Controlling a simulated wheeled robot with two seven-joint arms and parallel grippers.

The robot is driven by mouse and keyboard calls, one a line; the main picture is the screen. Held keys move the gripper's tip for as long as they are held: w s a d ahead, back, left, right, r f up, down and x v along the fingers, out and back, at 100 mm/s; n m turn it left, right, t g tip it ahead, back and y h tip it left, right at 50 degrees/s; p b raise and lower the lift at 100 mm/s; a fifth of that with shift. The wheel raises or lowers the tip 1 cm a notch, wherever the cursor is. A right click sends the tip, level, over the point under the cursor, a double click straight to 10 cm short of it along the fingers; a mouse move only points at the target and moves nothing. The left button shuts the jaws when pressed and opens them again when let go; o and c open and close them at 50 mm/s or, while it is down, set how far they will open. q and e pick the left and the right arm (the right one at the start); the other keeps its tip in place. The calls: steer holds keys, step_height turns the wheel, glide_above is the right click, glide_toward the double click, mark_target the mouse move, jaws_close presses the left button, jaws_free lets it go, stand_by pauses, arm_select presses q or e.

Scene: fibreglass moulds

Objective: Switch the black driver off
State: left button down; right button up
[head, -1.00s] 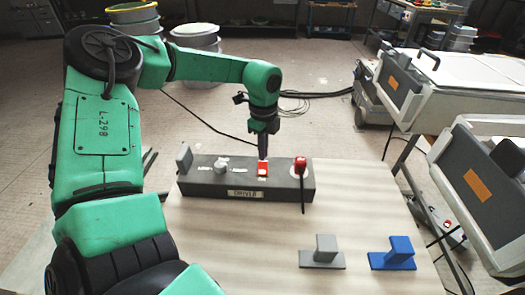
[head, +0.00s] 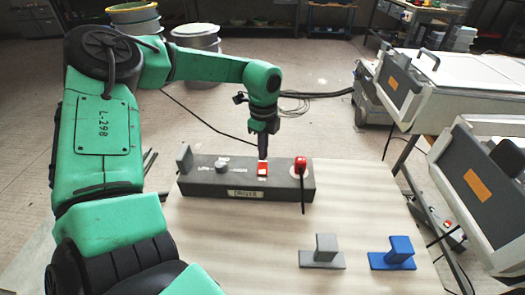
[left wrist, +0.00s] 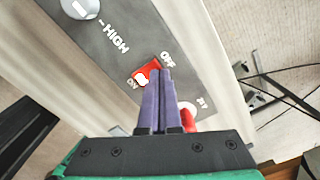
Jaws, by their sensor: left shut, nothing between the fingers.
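The black driver (head: 218,188) is a long dark box lying on the pale table. Its red rocker switch (head: 262,169) sits on the top face, with OFF and ON lettering in the left wrist view (left wrist: 154,69). My left gripper (head: 263,157) points down with shut, empty fingers, its tips right at the switch. In the left wrist view the fingertips (left wrist: 160,72) overlap the switch's edge, near the OFF side; I cannot tell whether they touch. A grey knob (head: 221,163) stands to the left on the box. My right gripper is not in view.
A red part (head: 300,164) with a black lead stands at the box's right end. A grey block (head: 323,252) and a blue block (head: 393,254) stand on the table's (head: 240,245) front right. The table's front left is clear.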

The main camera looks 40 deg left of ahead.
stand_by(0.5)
arm_select(q)
steer(key=shift+f+b, duration=0.95)
steer(key=shift+b, duration=0.05)
stand_by(0.3)
steer(key=shift+r+p, duration=1.85)
steer(key=shift+r, duration=1.7)
